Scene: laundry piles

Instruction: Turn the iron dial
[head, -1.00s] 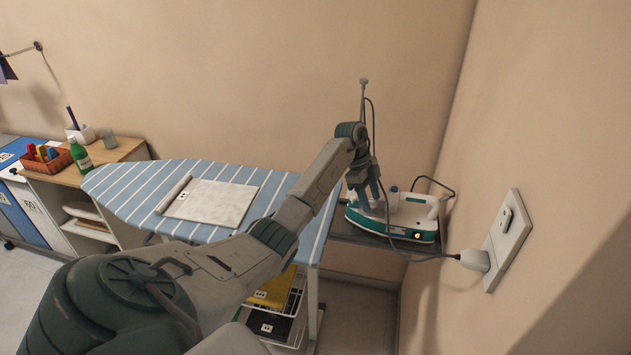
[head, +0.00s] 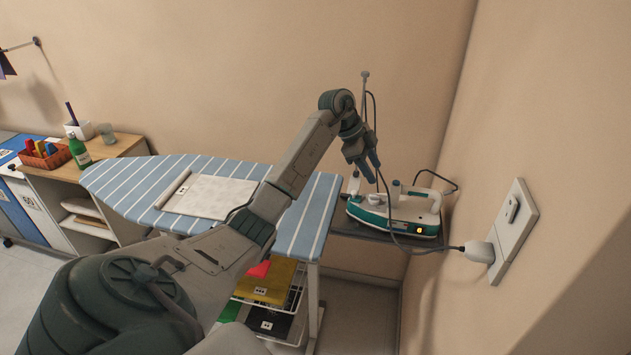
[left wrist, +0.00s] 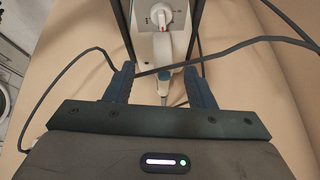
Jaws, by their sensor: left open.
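A white and teal iron (head: 400,214) rests on the dark shelf at the right end of the ironing board, with a small lit yellow light on its near end. Its dial (left wrist: 161,17), whitish with a red part, shows at the top of the left wrist view. My left gripper (head: 374,174) is above and just left of the iron, angled down toward it. In the left wrist view its two dark fingers (left wrist: 160,84) are apart with nothing gripped between them. The dial lies beyond the fingertips, apart from them. My right gripper is not in view.
The iron's dark cord (head: 384,190) hangs close by my fingers. A plug (head: 478,252) sits in the wall outlet (head: 512,232) at right. The striped ironing board (head: 140,190) carries a folded pale cloth (head: 213,197). Walls close in behind and right of the iron.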

